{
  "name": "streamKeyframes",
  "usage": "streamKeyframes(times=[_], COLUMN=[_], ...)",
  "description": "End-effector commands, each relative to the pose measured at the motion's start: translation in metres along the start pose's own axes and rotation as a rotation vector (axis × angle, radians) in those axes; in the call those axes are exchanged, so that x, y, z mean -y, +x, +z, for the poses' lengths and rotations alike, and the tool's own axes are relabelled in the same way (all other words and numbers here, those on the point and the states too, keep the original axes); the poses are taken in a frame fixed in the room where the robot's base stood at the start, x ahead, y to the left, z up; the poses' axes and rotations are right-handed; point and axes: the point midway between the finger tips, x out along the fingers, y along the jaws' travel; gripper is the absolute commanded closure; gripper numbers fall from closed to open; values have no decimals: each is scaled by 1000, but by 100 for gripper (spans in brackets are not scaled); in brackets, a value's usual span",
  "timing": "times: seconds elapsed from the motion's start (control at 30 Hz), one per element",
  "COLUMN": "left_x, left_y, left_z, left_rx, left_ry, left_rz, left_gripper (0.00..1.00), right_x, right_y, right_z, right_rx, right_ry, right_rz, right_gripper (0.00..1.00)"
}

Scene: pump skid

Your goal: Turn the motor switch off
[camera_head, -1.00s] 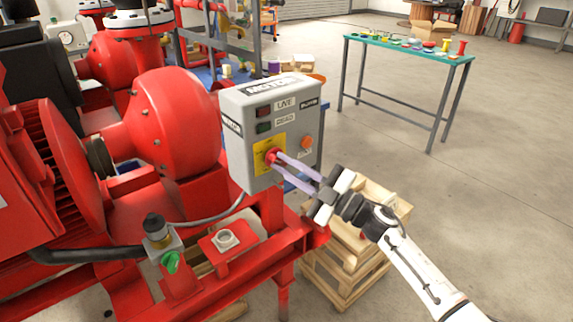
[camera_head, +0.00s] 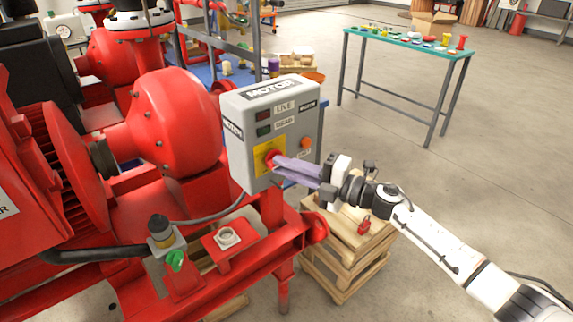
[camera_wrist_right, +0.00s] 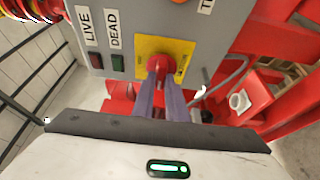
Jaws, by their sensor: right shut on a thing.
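The grey motor switch box (camera_head: 240,150) stands upright on the red skid, with MOTOR, LIVE and DEAD labels. Its red rotary switch (camera_wrist_right: 161,64) sits on a yellow plate (camera_wrist_right: 190,48); the plate also shows in the head view (camera_head: 262,160). My right gripper (camera_head: 276,163) reaches in from the right, its two long purple fingers shut on the red switch handle. In the right wrist view the fingertips (camera_wrist_right: 160,80) lie on both sides of the handle. The fingers partly hide the handle in the head view. My left gripper is not in view.
An orange button (camera_head: 305,143) is right of the switch. A red padlock (camera_head: 364,225) lies on the wooden pallet stack (camera_head: 345,262) below my right arm. The red pump (camera_head: 175,120) is left of the box. A green-topped table (camera_head: 400,43) stands behind, with open floor around it.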

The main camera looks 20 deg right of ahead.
Motion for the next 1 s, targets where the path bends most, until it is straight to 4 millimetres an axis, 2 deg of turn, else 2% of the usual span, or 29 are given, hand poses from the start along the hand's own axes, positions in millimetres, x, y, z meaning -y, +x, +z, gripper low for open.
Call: streamKeyframes(times=[0.5,0.53,0.63,1.0], left_x=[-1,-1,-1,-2], left_y=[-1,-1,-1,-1], left_z=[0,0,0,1], left_rx=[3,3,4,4], left_ry=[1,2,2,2], left_rz=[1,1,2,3], left_gripper=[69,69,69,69], right_x=[2,2,1,1], right_y=[0,0,0,-5], right_z=[0,0,0,0], right_rx=[0,0,0,1], right_ry=[-22,-22,-21,-19], right_rz=[-11,-11,-10,-9], right_gripper=[100,86,69,69])
